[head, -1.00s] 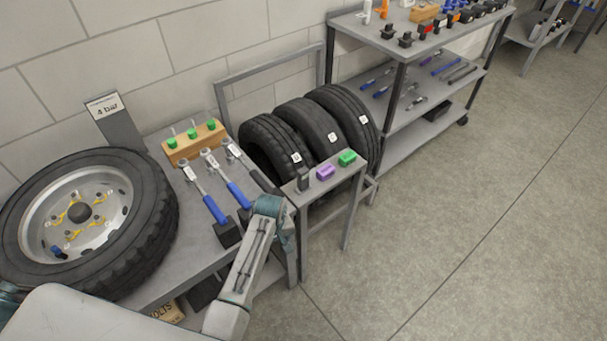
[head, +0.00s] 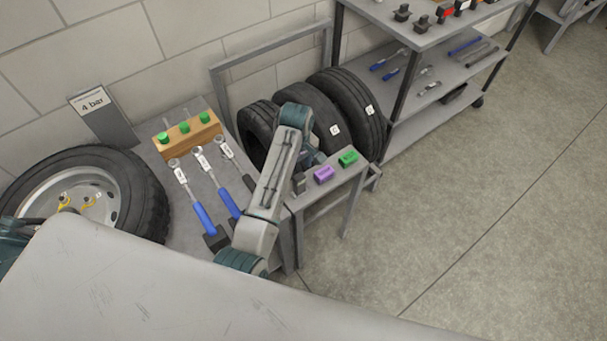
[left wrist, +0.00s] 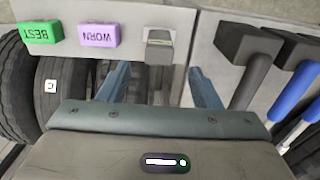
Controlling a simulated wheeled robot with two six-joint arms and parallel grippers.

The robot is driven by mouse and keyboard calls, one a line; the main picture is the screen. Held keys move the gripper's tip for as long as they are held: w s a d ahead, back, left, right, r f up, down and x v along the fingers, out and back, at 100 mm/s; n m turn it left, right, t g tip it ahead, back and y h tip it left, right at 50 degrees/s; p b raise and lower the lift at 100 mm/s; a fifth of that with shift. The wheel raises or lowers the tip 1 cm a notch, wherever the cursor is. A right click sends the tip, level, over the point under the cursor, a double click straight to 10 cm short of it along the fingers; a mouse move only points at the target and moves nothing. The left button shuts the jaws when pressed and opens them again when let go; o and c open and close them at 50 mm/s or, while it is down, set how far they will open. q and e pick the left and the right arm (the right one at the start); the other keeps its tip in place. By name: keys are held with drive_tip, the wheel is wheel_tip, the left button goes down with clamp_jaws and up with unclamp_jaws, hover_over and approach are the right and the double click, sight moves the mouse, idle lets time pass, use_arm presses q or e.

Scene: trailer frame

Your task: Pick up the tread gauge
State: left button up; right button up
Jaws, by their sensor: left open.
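The tread gauge appears to be the small dark grey upright thing (head: 299,184) at the left end of the narrow grey shelf (head: 332,182) in front of the tyres. In the left wrist view it (left wrist: 159,48) lies ahead of my left gripper (left wrist: 160,82), roughly in line with the space between the two fingers. The fingers are apart and nothing is between their tips. In the head view my left arm link hides most of this gripper. My right gripper does not show.
A purple WORN block (head: 324,175) and a green BEST block (head: 348,158) stand beside the gauge on the shelf. Wrenches with black ends, one of them (left wrist: 245,45) close, lie on the bench at the other side. Tyres (head: 350,105) stand behind.

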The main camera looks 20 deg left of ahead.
sight(298, 177)
use_arm(q)
drive_tip(key=f, duration=0.2)
drive_tip(key=s+f, duration=0.1)
drive_tip(key=f, duration=0.1)
drive_tip(key=shift+f+p, duration=0.15)
drive_tip(key=shift+p, duration=0.25)
drive_tip(key=shift+w+f, duration=0.25)
drive_tip(key=shift+f, duration=0.35)
drive_tip(key=f, duration=0.1)
drive_tip(key=f+p, duration=0.1)
drive_tip(key=f, duration=0.1)
drive_tip(key=shift+w+d+f+p, duration=0.1)
drive_tip(key=shift+d+p, duration=0.15)
drive_tip(key=shift+p, duration=0.1)
drive_tip(key=shift+f, duration=0.7)
drive_tip(key=shift+c, duration=0.5)
drive_tip(key=c, duration=1)
drive_tip(key=shift+r, duration=0.2)
drive_tip(key=shift+c, duration=0.2)
